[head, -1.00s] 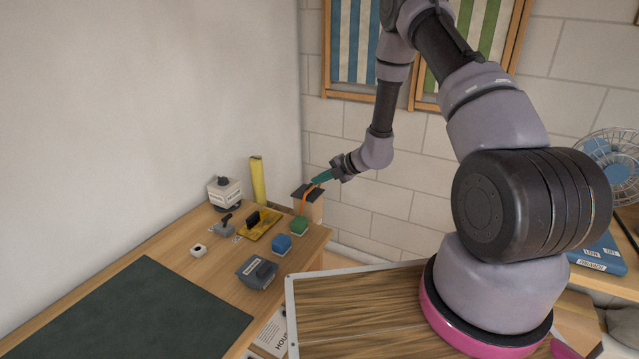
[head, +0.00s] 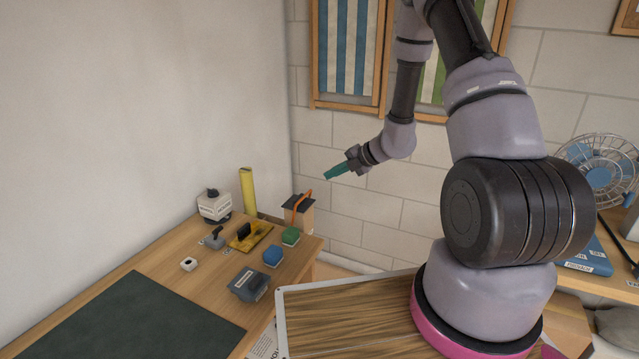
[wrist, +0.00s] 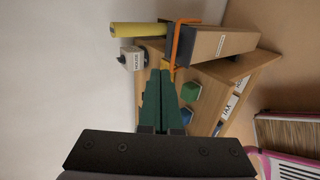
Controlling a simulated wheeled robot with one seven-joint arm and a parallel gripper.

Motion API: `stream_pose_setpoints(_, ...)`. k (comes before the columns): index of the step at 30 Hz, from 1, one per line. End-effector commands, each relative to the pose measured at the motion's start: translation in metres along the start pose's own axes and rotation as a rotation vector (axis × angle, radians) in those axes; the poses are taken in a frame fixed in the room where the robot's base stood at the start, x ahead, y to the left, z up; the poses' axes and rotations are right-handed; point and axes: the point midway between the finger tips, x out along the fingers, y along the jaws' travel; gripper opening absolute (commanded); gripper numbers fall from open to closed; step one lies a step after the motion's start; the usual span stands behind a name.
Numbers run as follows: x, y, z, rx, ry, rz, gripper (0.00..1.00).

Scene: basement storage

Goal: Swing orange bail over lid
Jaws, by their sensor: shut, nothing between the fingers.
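The orange bail (head: 297,208) is a thin bent bar on a tan box with a dark lid (head: 300,201), standing at the far right corner of the wooden table. The bail stands up above the lid in the head view, leaning across it. In the wrist view the bail (wrist: 176,42) shows beside the dark lid end of the tan box (wrist: 220,45). My gripper (head: 327,176), with green fingers, is shut and empty. It hangs in the air above and to the right of the box, apart from the bail. Its fingers (wrist: 160,72) also show in the wrist view.
A yellow cylinder (head: 248,192) stands just left of the box. A white device (head: 214,206), a yellow tray (head: 262,232), blue (head: 273,256) and green (head: 291,236) blocks and a grey box (head: 250,285) share the table. A dark mat (head: 130,325) lies in front.

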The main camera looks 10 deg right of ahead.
Motion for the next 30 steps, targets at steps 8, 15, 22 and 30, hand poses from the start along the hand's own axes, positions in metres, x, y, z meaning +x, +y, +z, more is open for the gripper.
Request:
stream_pose_setpoints(8,-0.03,0.004,0.0,0.0,0.0,0.0,0.0)
stream_pose_setpoints(15,-0.032,0.004,0.0,0.0,0.001,0.0,0.0)
stream_pose_setpoints(22,-0.038,0.016,-0.004,-0.07,0.012,0.004,0.0)
stream_pose_setpoints(30,-0.105,0.104,-0.053,-0.762,0.114,0.021,0.0)
